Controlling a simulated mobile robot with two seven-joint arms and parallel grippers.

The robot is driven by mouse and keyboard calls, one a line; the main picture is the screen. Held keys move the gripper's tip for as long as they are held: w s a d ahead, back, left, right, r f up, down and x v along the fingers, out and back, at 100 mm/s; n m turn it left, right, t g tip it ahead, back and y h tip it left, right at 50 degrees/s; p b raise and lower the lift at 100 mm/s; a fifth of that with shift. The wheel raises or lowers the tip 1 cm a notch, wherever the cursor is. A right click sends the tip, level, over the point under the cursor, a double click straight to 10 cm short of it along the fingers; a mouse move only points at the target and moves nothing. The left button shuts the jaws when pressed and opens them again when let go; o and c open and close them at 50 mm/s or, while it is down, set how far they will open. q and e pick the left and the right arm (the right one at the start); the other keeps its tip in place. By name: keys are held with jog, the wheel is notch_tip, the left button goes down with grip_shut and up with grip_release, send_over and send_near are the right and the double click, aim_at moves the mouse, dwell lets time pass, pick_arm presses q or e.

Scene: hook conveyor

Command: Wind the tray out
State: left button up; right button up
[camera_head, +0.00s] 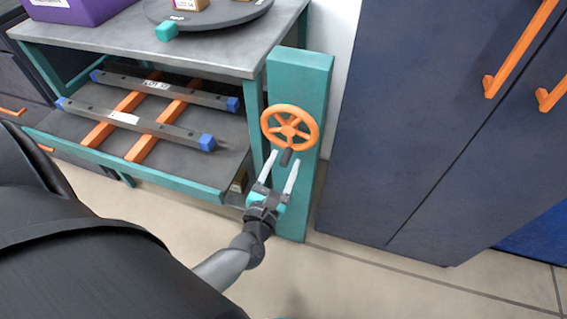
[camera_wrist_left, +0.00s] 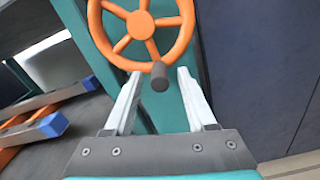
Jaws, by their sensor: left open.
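An orange spoked handwheel (camera_head: 290,128) is mounted on a teal post (camera_head: 303,85) at the right of the workbench. A dark handle knob (camera_head: 286,157) sticks out from the lower rim of the wheel. My left gripper (camera_head: 282,168) is open, its two pale fingers pointing up toward the knob. In the left wrist view the handwheel (camera_wrist_left: 142,30) fills the top, and the knob (camera_wrist_left: 160,77) lies between the fingertips (camera_wrist_left: 160,80) with space on both sides. The tray (camera_head: 200,187), a shelf with a teal front edge, is under the bench top.
Two dark bars with blue ends (camera_head: 140,122) lie across orange rails (camera_head: 155,130) on the tray. A purple bin (camera_head: 75,10) and a dark round turntable (camera_head: 225,13) stand on the bench top (camera_head: 170,45). A dark blue cabinet (camera_head: 400,110) with orange handles is to the right. Floor in front is clear.

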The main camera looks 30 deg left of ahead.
pick_arm(q)
jog(key=shift+w, duration=0.2)
grip_shut()
dwell(0.4)
dwell(1.0)
